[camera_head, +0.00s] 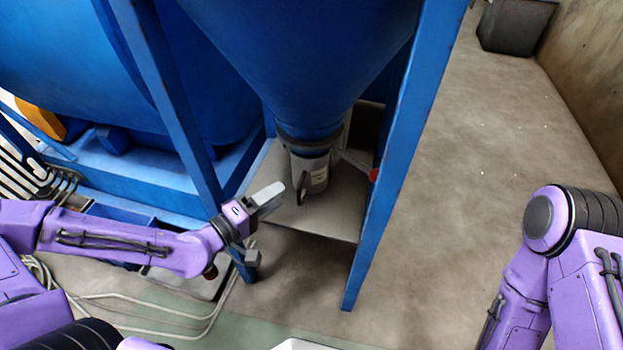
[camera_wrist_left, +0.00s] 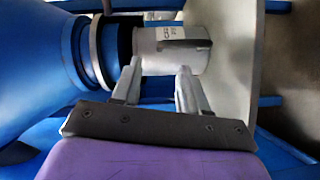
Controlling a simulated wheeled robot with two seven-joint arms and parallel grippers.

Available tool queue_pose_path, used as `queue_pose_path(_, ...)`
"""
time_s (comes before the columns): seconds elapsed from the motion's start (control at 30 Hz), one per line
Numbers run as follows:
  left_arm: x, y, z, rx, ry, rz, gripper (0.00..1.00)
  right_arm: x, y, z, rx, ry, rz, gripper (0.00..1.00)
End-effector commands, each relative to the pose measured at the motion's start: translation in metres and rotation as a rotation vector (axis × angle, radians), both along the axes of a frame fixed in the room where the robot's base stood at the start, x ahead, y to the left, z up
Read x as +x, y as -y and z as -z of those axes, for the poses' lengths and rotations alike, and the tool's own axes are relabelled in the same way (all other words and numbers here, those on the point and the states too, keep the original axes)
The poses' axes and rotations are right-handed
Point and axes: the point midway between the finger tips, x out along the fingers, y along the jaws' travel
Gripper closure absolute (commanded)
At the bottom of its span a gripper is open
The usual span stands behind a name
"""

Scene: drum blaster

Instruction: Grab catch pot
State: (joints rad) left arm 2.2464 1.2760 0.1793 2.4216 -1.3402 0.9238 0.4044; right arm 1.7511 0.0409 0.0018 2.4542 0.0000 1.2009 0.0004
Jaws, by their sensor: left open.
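The catch pot (camera_head: 312,174) is a grey cylinder with a small label. It sits under the outlet of the blue cone, above a grey plate. In the left wrist view the pot (camera_wrist_left: 170,60) lies sideways across the picture, just beyond my fingertips. My left gripper (camera_head: 284,192) is open at the pot's left front side. In the wrist view its two fingers (camera_wrist_left: 158,84) are apart, with nothing held between them. I cannot tell whether a fingertip touches the pot. My right arm shows at the right, but its gripper is out of the picture.
The blue cone (camera_head: 300,60) hangs above the pot. Blue frame legs stand left and right (camera_head: 400,150) of it. A lever with a red knob (camera_head: 373,175) is right of the pot. The grey plate (camera_head: 335,210) lies below. Pale cables lie on the floor at left.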

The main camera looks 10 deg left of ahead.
Motion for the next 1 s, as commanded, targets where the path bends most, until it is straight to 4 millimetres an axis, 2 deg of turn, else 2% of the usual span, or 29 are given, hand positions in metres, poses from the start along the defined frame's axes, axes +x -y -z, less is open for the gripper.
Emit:
queue_pose_path(0.03,0.007,0.003,0.007,0.005,0.001,0.001,0.57,0.0,0.0,0.01,0.001,-0.001,0.001,0.58)
queue_pose_path(0.23,0.027,0.015,0.006,0.005,-0.002,-0.002,0.57,-0.001,-0.001,0.02,0.003,-0.001,0.002,0.58)
queue_pose_path(0.47,0.061,0.036,0.008,0.002,-0.002,0.0,0.57,-0.003,-0.002,0.034,0.005,-0.004,0.003,0.58)
queue_pose_path(0.73,0.065,0.04,0.005,0.0,-0.004,-0.001,0.57,-0.003,-0.002,0.032,0.006,-0.004,0.003,0.58)
queue_pose_path(0.87,0.065,0.039,0.006,0.001,-0.003,-0.001,0.99,-0.003,-0.002,0.033,0.006,-0.004,0.003,0.58)
queue_pose_path(1.0,0.065,0.039,0.005,0.0,-0.001,-0.001,1.0,-0.003,-0.002,0.032,0.006,-0.004,0.003,0.58)
